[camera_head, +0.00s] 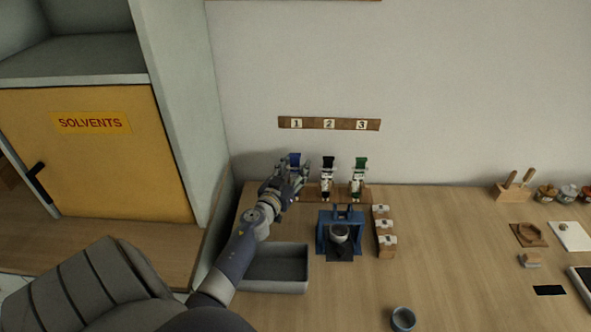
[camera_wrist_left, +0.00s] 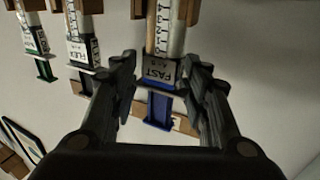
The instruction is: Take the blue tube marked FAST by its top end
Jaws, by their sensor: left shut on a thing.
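The blue tube marked FAST (camera_head: 294,159) stands leftmost in a row of three at the wall, under the number 1. In the left wrist view, which is upside down, its FAST label (camera_wrist_left: 159,74) and blue end show between the fingers. My left gripper (camera_head: 290,174) is shut on this tube near its labelled top end. The gripper hides the lower part of the tube in the head view. In the wrist view the tube still appears in line with its wooden holder. My right gripper is not in view.
A black-topped tube (camera_head: 328,164) and a green-topped tube (camera_head: 360,165) stand close to the right. A blue press-like stand (camera_head: 324,235) with a cup is in front, beside small labelled blocks (camera_head: 385,238). A grey tray (camera_head: 275,285) lies below my left arm.

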